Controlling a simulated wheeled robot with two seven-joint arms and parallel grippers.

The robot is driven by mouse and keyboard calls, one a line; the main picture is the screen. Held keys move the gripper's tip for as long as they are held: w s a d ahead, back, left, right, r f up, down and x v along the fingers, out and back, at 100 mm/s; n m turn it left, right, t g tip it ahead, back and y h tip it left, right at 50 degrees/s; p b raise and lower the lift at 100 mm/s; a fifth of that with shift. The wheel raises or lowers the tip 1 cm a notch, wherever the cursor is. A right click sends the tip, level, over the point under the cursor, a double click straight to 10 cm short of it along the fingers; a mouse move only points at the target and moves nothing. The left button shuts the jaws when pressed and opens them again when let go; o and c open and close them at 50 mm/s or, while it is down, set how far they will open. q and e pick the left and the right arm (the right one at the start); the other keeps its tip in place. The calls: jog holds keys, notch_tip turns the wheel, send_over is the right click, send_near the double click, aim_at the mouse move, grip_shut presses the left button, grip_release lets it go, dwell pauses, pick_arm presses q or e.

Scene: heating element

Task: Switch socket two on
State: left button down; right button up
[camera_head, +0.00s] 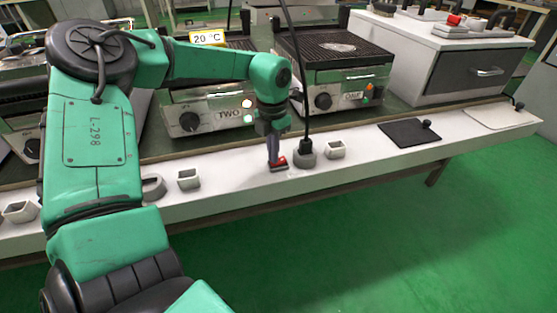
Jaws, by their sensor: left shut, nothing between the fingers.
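The appliance labelled TWO (210,114) stands on the bench with a black knob and a lit lamp (247,103) on its front. My left gripper (275,160) points down at the white front ledge in front of it and is shut. Its tip is at a small red and dark piece (279,165) that looks like a switch; I cannot tell whether they touch or which way the switch is set. A grey round plug (304,156) with a black cable rising from it sits just right of the gripper. My right gripper is not in view.
The appliance labelled ONE (340,92) stands to the right, with a white cabinet (405,60) beyond it. Small white holders (336,150) and a black mat (408,132) sit on the ledge. A 20 °C display (207,38) shows behind my arm. The green floor is clear.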

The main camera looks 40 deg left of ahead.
pick_arm(q)
notch_tip(320, 180, up, 7)
jog(key=p, duration=0.4)
jog(key=shift+f, duration=0.1)
dwell(0.4)
